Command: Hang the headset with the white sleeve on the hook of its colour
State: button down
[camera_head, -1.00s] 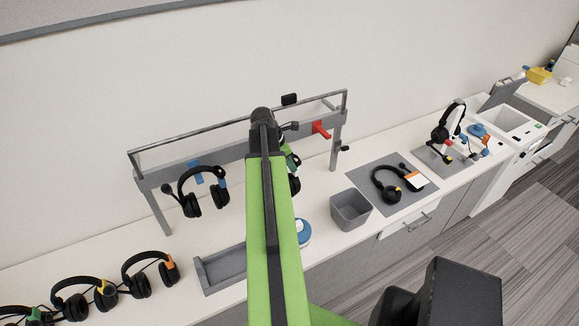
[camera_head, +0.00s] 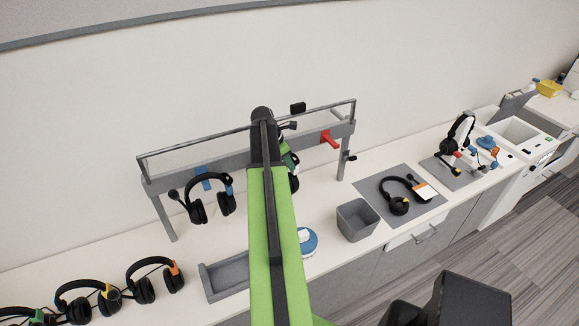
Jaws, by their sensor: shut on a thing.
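My arm stretches up the middle of the head view and covers my gripper's fingers. A dark headset (camera_head: 293,183) shows in part just right of the arm's far end, in front of the rack (camera_head: 228,163). A small white patch and some green show beside it. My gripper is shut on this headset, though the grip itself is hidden. The rack has a blue hook (camera_head: 203,177) at left and a red hook (camera_head: 329,138) at right. The rack's middle is behind my arm, and I cannot see a white hook.
A headset with a blue sleeve (camera_head: 212,203) hangs at the blue hook. Several headsets (camera_head: 153,281) stand at front left. A grey tray (camera_head: 226,278), a grey bin (camera_head: 357,220) and a mat (camera_head: 372,186) bearing another headset (camera_head: 398,205) are on the counter.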

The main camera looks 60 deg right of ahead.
jog(key=shift+w+d+f, duration=0.15)
jog(key=shift+w+d, duration=0.25)
jog(key=shift+w, duration=0.15)
jog(key=shift+w+d+f+b, duration=0.25)
jog(key=shift+w+f+b, duration=0.2)
jog(key=shift+b, duration=0.15)
jog(key=c, duration=1)
grip_release()
jog(key=shift+s, duration=0.1)
jog(key=shift+r, duration=0.15)
